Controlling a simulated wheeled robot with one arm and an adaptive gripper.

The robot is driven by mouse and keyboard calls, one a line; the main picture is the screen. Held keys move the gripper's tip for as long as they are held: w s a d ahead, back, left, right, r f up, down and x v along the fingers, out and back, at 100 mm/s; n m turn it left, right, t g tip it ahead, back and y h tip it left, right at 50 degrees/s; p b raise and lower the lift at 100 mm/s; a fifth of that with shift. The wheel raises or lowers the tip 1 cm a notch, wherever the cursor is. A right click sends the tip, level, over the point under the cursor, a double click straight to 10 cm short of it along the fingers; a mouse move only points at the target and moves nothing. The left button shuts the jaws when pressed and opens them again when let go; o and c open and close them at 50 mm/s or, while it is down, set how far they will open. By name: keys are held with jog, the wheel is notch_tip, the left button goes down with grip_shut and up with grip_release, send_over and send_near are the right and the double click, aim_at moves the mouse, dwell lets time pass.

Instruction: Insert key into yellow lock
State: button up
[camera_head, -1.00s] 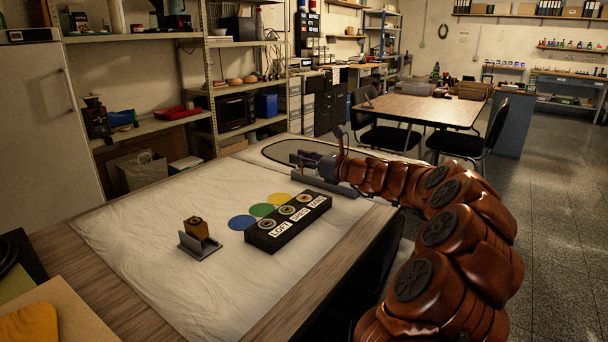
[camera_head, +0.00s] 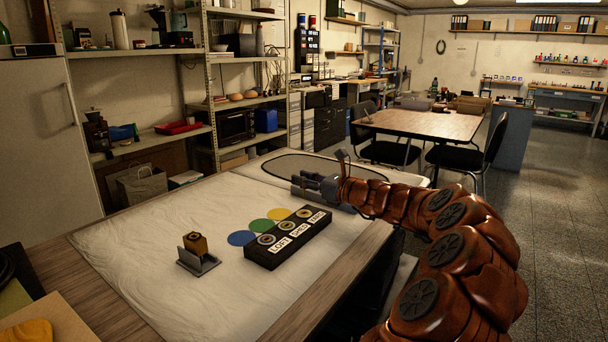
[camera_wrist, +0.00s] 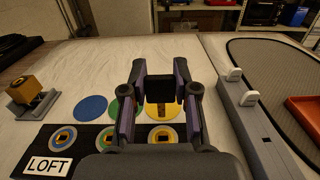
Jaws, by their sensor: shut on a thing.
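The black lock box (camera_head: 268,257) stands on the white-covered table, with three round keyholes and white labels; one reads LOFT. Blue (camera_head: 241,238), green (camera_head: 262,226) and yellow (camera_head: 279,213) discs lie along its far side. My gripper (camera_head: 300,184) is beyond the box's far right end, above the table. In the wrist view my gripper (camera_wrist: 162,86) is shut on a dark block, seemingly the key's head (camera_wrist: 162,90). The rest of the key is not clear. A brownish strip shows over the yellow disc (camera_wrist: 151,110) between the fingers; I cannot tell what it is.
A brass-coloured block (camera_head: 196,242) sits in a grey stand (camera_head: 199,263) left of the lock box. A grey rail (camera_wrist: 258,135) with white pieces lies right of my gripper, beside a dark oval mat (camera_wrist: 275,75). The table's front left is clear.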

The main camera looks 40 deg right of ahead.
aim_at(304, 192)
jog(key=shift+f+b, duration=0.45)
jog(key=shift+f, duration=1.55)
jog(key=shift+p, duration=1.6)
dwell(0.3)
jog(key=shift+f+b, duration=0.3)
jog(key=shift+f, duration=1.7)
dwell(0.3)
jog(key=o, duration=0.9)
jog(key=shift+s, duration=0.1)
jog(key=v, duration=1.2)
